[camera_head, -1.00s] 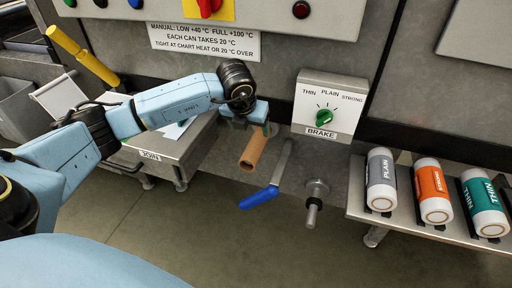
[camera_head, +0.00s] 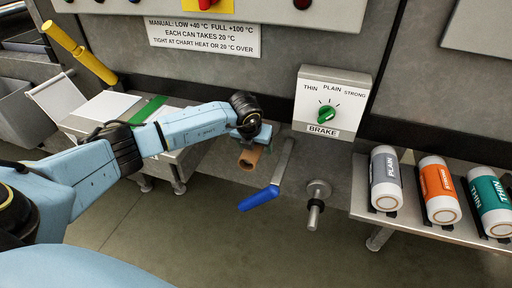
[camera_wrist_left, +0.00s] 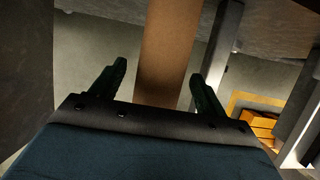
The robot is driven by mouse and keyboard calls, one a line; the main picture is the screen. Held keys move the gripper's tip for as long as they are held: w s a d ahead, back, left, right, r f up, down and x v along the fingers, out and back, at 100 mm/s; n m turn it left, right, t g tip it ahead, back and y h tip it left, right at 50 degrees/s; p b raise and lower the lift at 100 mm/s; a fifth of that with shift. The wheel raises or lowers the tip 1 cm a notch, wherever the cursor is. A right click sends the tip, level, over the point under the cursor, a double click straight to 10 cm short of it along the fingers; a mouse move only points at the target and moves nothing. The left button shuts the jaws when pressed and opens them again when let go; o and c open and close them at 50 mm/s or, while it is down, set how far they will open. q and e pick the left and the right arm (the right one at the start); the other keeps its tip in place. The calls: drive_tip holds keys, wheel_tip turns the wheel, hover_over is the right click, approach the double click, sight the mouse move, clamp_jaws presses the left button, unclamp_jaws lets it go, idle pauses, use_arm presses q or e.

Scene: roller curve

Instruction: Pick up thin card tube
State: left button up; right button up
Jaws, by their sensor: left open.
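A plain brown card tube (camera_head: 249,159) sticks out toward me below the panel, left of the blue-handled lever. My left gripper (camera_wrist_left: 159,72) is over its upper part and hides that part in the head view. In the left wrist view the brown tube (camera_wrist_left: 168,45) runs between the two dark fingers, which stand open on either side of it. A gap shows beside each finger, so the jaws are not closed on it. A teal roll labelled THIN (camera_head: 489,202) lies on the right shelf. My right gripper is not in view.
A lever with a blue handle (camera_head: 259,199) and a metal peg (camera_head: 315,212) are just right of the tube. The brake dial box (camera_head: 329,104) is above them. Grey PLAIN (camera_head: 386,180) and orange (camera_head: 439,190) rolls share the shelf (camera_head: 362,207). A metal table (camera_head: 180,160) stands left.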

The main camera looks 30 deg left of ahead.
use_arm(q)
drive_tip(key=shift+c, duration=0.2)
drive_tip(key=c, duration=1)
drive_tip(key=shift+r, duration=0.15)
drive_tip(key=shift+c, duration=0.2)
